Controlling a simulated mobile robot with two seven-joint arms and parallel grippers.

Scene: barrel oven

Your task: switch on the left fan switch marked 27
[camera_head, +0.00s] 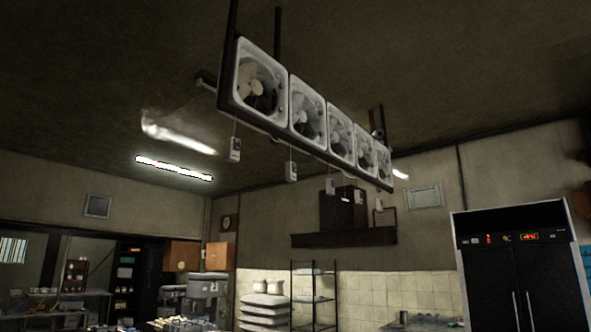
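A row of several white square fans (309,112) hangs from the ceiling in a dark frame, in the upper middle of the head view. Small pale switch boxes hang on cords below it. The leftmost switch box (235,149) hangs under the nearest fan (262,80). Another switch box (291,171) hangs to its right, and a further one (330,186) beyond that. The markings are too small to read, so I cannot tell which is 27 or whether any is on. Neither of my grippers is in view.
A tall dark double-door cabinet (520,275) with red displays stands at the right. A dark wall shelf (345,238) holds dark boxes. White sacks (265,302) are stacked beside a metal rack (311,298). A mixer-like machine (207,286) stands at the lower left. The air around the hanging switches looks clear.

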